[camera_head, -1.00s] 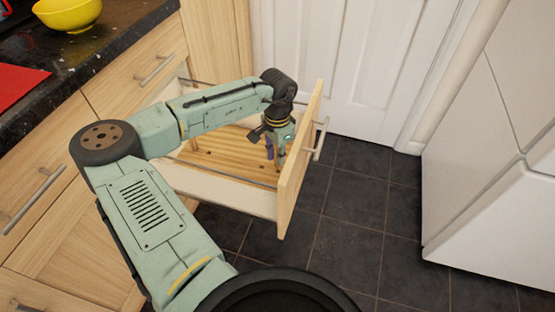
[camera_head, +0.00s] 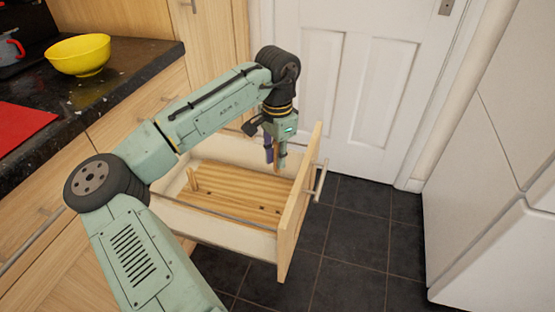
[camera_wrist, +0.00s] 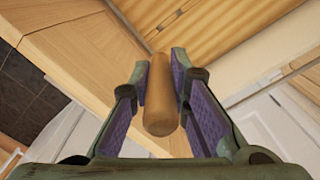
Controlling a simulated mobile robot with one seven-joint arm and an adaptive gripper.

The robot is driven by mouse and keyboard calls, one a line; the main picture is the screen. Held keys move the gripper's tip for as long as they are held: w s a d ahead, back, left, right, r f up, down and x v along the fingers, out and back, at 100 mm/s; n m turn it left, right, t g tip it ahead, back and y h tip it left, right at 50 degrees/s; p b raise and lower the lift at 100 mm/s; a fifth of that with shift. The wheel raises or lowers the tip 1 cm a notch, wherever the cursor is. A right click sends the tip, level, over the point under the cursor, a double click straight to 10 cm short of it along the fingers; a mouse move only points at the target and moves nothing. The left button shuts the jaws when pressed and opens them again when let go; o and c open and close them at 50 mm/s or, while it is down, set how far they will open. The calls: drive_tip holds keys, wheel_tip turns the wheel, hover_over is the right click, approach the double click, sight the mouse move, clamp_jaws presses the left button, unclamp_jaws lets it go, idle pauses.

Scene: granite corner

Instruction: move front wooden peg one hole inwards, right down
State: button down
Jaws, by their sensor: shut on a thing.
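My gripper (camera_head: 276,160) is shut on a wooden peg (camera_wrist: 160,95) and holds it raised over the open drawer (camera_head: 232,236), near the drawer's front panel. In the wrist view the peg sits between the two purple finger pads of my gripper (camera_wrist: 161,75). In the head view the fingers mostly hide this peg. A slatted wooden pegboard (camera_head: 225,190) with small dark holes lies in the drawer. A second wooden peg (camera_head: 193,181) stands in the board at its left end.
The drawer's front panel (camera_head: 299,208) has a metal handle (camera_head: 320,182) and rises beside my gripper. A yellow bowl (camera_head: 78,56) and a red sheet (camera_head: 20,122) are on the dark counter. A white door (camera_head: 350,80) stands behind.

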sight(277, 146)
drive_tip(key=shift+r+p, duration=1.65)
drive_tip(key=shift+r, duration=0.05)
